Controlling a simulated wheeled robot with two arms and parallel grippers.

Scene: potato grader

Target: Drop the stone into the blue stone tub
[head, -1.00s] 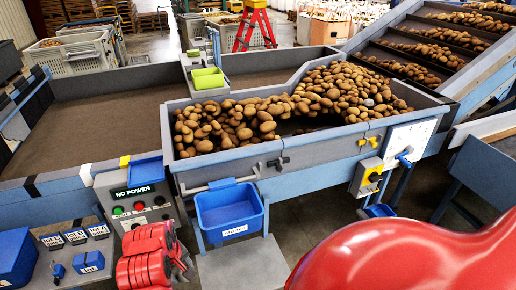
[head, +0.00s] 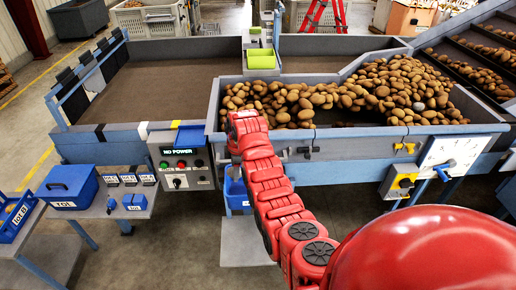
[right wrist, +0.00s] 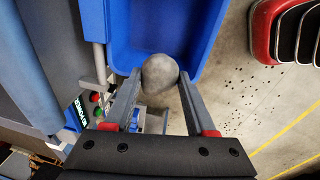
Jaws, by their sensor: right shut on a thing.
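The grey, rounded stone (right wrist: 160,72) is between the fingers of my right gripper (right wrist: 159,88) in the right wrist view. The fingers are shut on it from both sides. The blue stone tub (right wrist: 120,30) is behind the stone in that view, and the stone overlaps its near rim. I cannot tell the height between them. In the head view the tub (head: 236,192) hangs at the hopper's front, partly hidden by my red right arm. The fingers and stone are not clear in the head view. My left gripper is not in view.
The potato hopper (head: 345,140) stands behind the tub, holding many potatoes (head: 385,92). A control panel (head: 184,168) reading NO POWER is left of the tub. A side table with a blue box (head: 68,187) stands farther left. A yellow switch box (head: 400,185) is at right.

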